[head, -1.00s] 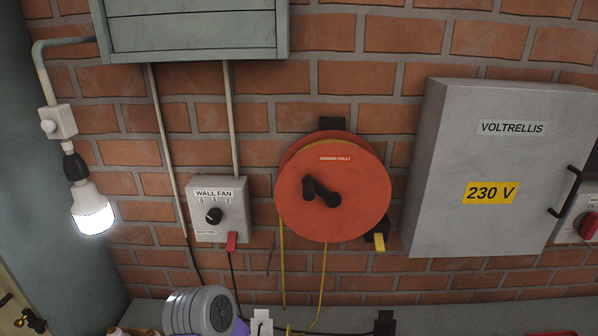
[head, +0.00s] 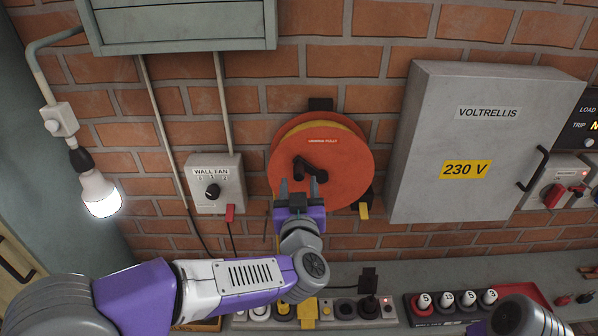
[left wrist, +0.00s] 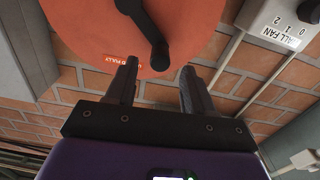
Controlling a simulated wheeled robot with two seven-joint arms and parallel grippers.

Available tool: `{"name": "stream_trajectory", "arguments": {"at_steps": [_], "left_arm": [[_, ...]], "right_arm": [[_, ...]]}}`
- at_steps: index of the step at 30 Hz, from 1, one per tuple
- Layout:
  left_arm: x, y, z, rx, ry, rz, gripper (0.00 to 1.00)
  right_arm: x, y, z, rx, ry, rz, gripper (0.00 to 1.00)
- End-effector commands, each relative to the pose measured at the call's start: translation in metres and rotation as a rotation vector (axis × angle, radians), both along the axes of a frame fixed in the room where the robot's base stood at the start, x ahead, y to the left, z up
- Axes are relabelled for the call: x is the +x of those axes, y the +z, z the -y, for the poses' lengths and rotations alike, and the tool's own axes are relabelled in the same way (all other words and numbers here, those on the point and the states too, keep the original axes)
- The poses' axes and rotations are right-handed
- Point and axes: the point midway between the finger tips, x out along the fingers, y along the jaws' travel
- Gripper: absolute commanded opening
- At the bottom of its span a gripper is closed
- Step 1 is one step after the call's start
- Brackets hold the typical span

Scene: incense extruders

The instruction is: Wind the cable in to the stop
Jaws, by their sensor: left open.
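The orange cable reel (head: 345,175) hangs on the brick wall, with yellow cable around its rim. Its black crank (head: 310,170) is on the front face; the crank also shows in the left wrist view (left wrist: 158,48). My left gripper (head: 298,184) is open and empty in front of the reel's lower part, its fingers pointing up just below the crank. In the left wrist view the crank knob lies beyond the gap between the fingertips (left wrist: 160,75); contact is not seen. The hanging cable is mostly hidden behind my left arm. My right gripper is out of view.
A yellow tab (head: 364,211) sits at the reel's lower right. The wall fan switch box (head: 214,184) is on the left, and the grey 230 V cabinet (head: 470,140) on the right. Sockets and a red numbered block (head: 418,313) occupy the shelf below.

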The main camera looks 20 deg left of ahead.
Motion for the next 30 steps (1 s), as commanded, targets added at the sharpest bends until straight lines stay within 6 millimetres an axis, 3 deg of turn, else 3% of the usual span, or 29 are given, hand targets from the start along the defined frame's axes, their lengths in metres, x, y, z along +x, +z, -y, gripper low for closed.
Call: {"name": "stream_trajectory", "arguments": {"at_steps": [3,9,20,30], "left_arm": [[0.02,0.0,-0.006,-0.002,0.001,-0.002,0.53],[0.042,-0.001,-0.012,-0.002,0.0,-0.002,0.53],[0.047,-0.001,-0.013,-0.001,-0.001,-0.001,0.51],[0.047,-0.001,-0.013,-0.001,-0.001,-0.001,0.0]], "right_arm": [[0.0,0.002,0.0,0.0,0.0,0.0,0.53],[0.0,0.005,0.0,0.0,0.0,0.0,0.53],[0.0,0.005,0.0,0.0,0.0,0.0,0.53],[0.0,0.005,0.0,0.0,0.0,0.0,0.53]]}}
